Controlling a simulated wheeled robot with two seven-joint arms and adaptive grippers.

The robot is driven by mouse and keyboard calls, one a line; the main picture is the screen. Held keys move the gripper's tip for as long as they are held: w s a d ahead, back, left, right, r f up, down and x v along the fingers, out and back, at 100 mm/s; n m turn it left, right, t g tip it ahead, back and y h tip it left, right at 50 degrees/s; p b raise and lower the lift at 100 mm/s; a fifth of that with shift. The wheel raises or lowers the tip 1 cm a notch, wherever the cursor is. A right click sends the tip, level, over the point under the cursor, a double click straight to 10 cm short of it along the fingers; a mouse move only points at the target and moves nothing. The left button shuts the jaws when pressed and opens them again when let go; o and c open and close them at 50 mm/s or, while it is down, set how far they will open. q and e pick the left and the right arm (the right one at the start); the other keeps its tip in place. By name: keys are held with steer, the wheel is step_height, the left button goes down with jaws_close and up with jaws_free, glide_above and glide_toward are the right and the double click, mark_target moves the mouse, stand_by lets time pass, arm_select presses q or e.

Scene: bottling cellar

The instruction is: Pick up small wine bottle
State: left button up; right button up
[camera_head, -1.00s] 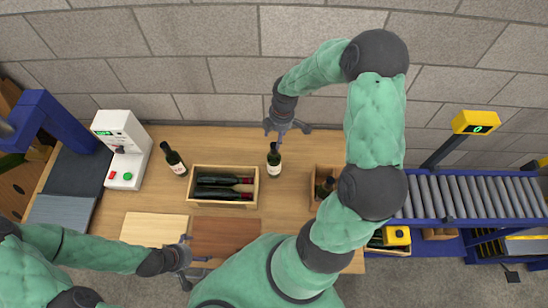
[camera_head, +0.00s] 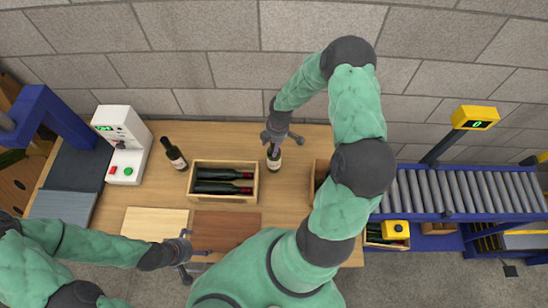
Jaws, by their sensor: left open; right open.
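A small dark wine bottle with a white label (camera_head: 273,161) stands upright on the wooden table, right of the open crate. My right gripper (camera_head: 281,138) is open directly over this bottle and hides its neck and top. I cannot tell whether the fingers touch it. Another dark bottle with a pale label (camera_head: 176,158) stands left of the crate. My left gripper (camera_head: 187,258) is open and empty near the table's front edge, by the cutting boards.
A wooden crate (camera_head: 224,199) with dark bottles lying in it stands mid-table. A second crate (camera_head: 319,172) at right is mostly hidden by my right arm. A light board (camera_head: 150,224) and a brown board (camera_head: 225,228) lie in front. A white machine (camera_head: 122,145) and roller conveyor (camera_head: 462,194) flank the table.

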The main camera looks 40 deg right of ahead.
jaws_close()
